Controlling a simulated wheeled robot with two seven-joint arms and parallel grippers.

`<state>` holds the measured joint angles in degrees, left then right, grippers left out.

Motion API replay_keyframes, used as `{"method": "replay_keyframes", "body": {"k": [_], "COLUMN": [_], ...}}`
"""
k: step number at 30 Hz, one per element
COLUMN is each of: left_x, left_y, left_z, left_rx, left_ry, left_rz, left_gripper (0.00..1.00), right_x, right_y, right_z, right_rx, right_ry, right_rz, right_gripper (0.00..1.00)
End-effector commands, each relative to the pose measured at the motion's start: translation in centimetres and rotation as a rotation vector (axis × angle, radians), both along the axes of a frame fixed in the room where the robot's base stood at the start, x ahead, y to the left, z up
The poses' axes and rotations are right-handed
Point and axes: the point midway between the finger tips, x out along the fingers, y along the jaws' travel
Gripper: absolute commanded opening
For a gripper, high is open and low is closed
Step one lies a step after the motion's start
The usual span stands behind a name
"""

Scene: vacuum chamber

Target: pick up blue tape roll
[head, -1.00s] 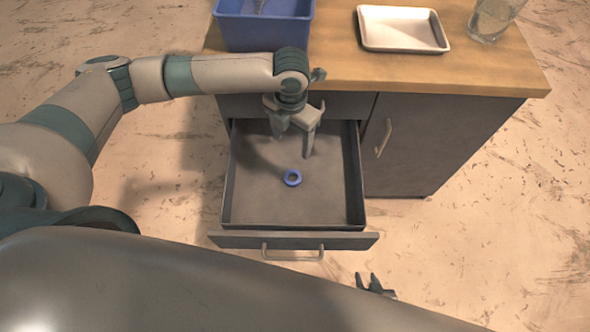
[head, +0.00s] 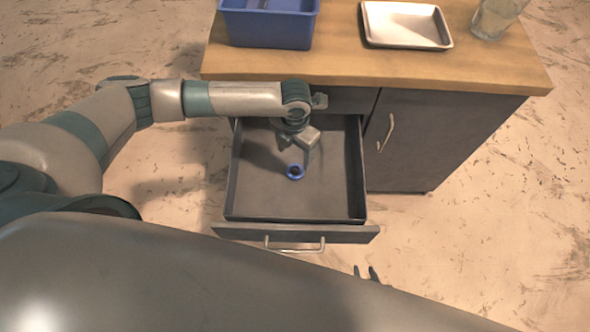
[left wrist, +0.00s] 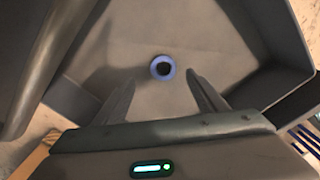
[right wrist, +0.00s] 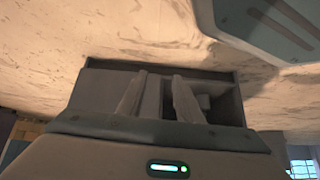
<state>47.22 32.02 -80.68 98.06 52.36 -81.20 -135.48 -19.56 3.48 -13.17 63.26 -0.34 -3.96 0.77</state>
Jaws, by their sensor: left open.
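The blue tape roll (head: 295,172) lies flat on the floor of the open drawer (head: 255,205). My left gripper (head: 296,155) is inside the drawer, pointing down, just behind and above the roll. In the left wrist view the roll (left wrist: 163,68) shows just beyond and between the two fingertips (left wrist: 162,80), which are apart with nothing between them. My right gripper (head: 366,273) is low in front of the cabinet, mostly hidden by my body. In the right wrist view its two fingers (right wrist: 158,85) stand apart and hold nothing visible.
The drawer's front panel with its handle (head: 290,246) is on the near side. On the wooden top (head: 330,70) are a blue bin (head: 268,28), a white tray (head: 405,43) and a glass (head: 495,18). A closed cabinet door (head: 425,145) is right of the drawer.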

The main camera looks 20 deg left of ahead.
Motion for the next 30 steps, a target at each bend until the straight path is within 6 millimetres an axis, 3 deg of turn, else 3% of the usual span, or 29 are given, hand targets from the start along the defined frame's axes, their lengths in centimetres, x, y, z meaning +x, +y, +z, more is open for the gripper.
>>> {"method": "replay_keyframes", "body": {"k": [6, 17, 24, 30], "left_x": [0.0, 0.0, -0.4, -0.7], "left_y": [0.0, 0.0, -0.3, -0.5], "left_z": [-2.3, -2.7, -3.9, -6.4], "left_rx": [0.000, 0.000, 0.000, 0.001], "left_ry": [0.000, -0.001, 0.003, 0.003], "left_rz": [0.001, 0.000, 0.001, 0.002], "left_gripper": [0.65, 0.65, 0.65, 0.65], "right_x": [0.0, -0.4, -1.2, -3.8], "right_y": [0.8, 1.1, 0.2, -1.7], "right_z": [0.3, 0.2, 0.1, -1.5], "right_rx": [0.012, 0.016, 0.004, -0.029], "right_ry": [-0.015, -0.010, 0.009, 0.080], "right_rz": [0.004, 0.003, 0.001, 0.000], "right_gripper": [0.32, 0.32, 0.32, 0.32]}}
